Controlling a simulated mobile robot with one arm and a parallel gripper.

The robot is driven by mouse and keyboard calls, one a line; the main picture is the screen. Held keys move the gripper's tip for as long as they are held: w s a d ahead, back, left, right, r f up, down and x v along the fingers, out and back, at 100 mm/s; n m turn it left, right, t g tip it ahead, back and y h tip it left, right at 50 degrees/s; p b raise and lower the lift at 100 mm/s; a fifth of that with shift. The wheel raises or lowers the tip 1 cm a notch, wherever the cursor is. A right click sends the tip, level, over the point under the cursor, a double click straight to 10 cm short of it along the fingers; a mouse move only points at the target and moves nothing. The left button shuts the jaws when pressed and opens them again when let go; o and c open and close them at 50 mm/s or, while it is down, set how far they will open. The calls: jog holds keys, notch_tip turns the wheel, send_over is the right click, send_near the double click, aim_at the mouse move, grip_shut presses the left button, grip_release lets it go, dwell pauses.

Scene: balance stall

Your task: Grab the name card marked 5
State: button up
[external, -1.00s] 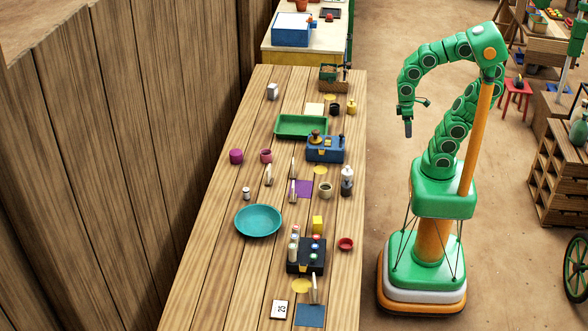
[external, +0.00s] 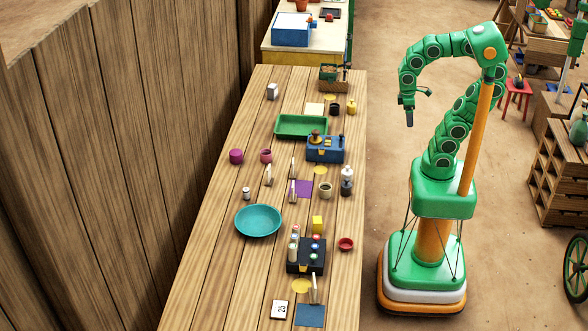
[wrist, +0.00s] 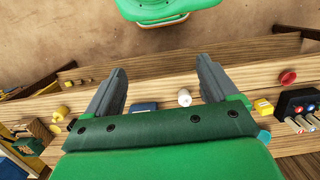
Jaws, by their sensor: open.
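Several small name cards stand on the long wooden table in the external view: one card (external: 268,175) left of centre, a pair (external: 293,190) by the purple mat, and one (external: 314,290) near the front. The numbers on these cannot be read. A white card (external: 279,309) at the front left shows dark marks that look like a two-digit number. I cannot tell which card is marked 5. My gripper (external: 408,116) hangs in the air to the right of the table, apart from every card. In the wrist view my gripper (wrist: 160,88) is open and empty.
The table (external: 215,270) also holds a teal bowl (external: 258,221), a green tray (external: 301,126), a blue box (external: 325,149), a black bottle rack (external: 305,256) and a red bowl (external: 346,244). A wooden wall borders its left side. Floor lies clear between table and base.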

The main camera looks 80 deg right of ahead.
jog(key=w+a+r, duration=0.1)
jog(key=w+a, duration=0.3)
jog(key=w, duration=0.8)
jog(key=w+a+r+t, duration=0.15)
jog(key=w+a, duration=0.25)
jog(key=w, duration=0.8)
jog(key=w+a+r, duration=0.1)
jog(key=w+a, duration=0.3)
jog(key=w, duration=0.9)
jog(key=w+a+f, duration=0.4)
jog(key=w+a, duration=0.4)
jog(key=w, duration=0.2)
notch_tip(320, 180, down, 22)
jog(key=shift+d+f, duration=0.1)
jog(key=shift+d, duration=0.05)
jog(key=shift+f, duration=4.35)
jog(key=c, duration=1.1)
jog(key=shift+r, duration=0.1)
jog(key=shift+c, duration=0.3)
